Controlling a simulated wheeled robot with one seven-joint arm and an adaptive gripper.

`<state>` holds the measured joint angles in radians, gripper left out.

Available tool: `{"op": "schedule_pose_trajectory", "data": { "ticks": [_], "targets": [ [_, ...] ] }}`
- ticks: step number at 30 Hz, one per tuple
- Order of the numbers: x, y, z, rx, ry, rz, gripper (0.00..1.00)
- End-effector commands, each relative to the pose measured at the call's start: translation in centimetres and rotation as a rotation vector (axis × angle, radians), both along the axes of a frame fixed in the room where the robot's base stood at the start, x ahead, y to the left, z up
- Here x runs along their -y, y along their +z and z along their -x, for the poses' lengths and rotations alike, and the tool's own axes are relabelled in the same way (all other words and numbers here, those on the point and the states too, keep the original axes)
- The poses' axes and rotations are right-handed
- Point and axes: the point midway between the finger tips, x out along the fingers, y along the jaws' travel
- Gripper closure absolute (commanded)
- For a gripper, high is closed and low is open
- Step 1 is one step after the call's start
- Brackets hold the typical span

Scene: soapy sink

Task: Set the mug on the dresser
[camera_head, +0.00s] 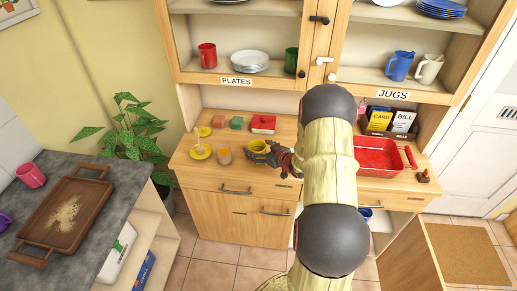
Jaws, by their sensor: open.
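A yellow mug (257,149) stands upright on the wooden dresser (211,174), near the front of its top. My gripper (273,156) is open at the mug's right side, its fingers close to or touching the mug. I cannot tell whether they touch. My arm comes in from the lower middle and hides part of the dresser top. A pink mug (31,175) stands on the dark counter at the left, and a purple one (4,222) is cut off by the left edge.
A red tray (375,153) lies at the right. A red mug (208,55) and a green mug (291,61) stand on the shelf above. A lower door (411,258) hangs open.

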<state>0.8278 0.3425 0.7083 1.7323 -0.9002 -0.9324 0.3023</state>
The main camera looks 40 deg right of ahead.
Motion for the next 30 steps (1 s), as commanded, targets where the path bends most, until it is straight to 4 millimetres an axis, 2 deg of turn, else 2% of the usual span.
{"op": "schedule_pose_trajectory", "data": {
  "ticks": [5,21,26,30],
  "targets": [
    [0.0,0.6,0.5,0.000,-0.001,0.000,0.23],
    [-0.7,4.4,9.6,0.000,-0.002,0.000,0.23],
    [-0.8,4.9,10.8,0.000,-0.001,0.002,0.23],
    [-1.0,6.7,9.8,-0.036,-0.010,0.048,0.23]
  ]
}}
